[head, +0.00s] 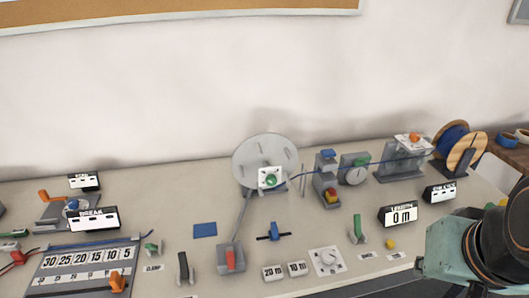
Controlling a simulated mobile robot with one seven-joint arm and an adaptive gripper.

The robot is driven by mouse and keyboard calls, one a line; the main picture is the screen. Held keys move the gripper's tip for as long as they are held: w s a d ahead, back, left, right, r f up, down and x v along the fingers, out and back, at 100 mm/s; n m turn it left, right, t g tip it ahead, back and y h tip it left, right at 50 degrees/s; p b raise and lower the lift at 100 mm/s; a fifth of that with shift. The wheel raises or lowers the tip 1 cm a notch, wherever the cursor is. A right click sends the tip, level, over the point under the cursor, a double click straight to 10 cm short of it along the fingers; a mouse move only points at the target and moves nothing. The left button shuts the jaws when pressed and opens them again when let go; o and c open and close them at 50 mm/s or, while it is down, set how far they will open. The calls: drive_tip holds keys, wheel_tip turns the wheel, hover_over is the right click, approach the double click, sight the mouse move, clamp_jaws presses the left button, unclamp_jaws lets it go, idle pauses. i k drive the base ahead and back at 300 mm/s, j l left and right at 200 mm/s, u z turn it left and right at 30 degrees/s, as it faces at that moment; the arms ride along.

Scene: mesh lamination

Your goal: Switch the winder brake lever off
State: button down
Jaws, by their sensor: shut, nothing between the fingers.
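A grey winder disc (265,160) stands upright at the back middle of the bench, with a white plate and green hub at its lower front. Several levers stand in front of it. One has a red part on a grey base (230,258), one is blue on a dark crossbar (273,231), one is green (357,229) and one is dark (183,267). I cannot tell from any readable label which is the winder brake lever. My teal and black arm is at the right edge, apart from these levers; my gripper's fingers are not visible.
A sign reading BREAK (92,219) stands at the left, above a numbered board (85,268). A display reading 0 m (401,214) stands at the right, before a blue wire spool (455,142). A white dial (327,260) lies at the front. Blue wire runs along the back.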

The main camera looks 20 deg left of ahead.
sight(182, 256)
drive_tip(key=k+j+u, duration=0.1)
drive_tip(key=u, duration=1.75)
drive_tip(key=j+z, duration=0.3)
drive_tip(key=j, duration=0.15)
drive_tip(key=l+u, duration=0.4)
drive_tip(key=l, duration=0.4)
drive_tip(key=i+j+z, duration=0.1)
drive_tip(key=j, duration=0.25)
drive_tip(key=i+j+z, duration=0.1)
drive_tip(key=j, duration=0.3)
drive_tip(key=j+z, duration=0.15)
drive_tip(key=j, duration=0.2)
drive_tip(key=i+j, duration=0.05)
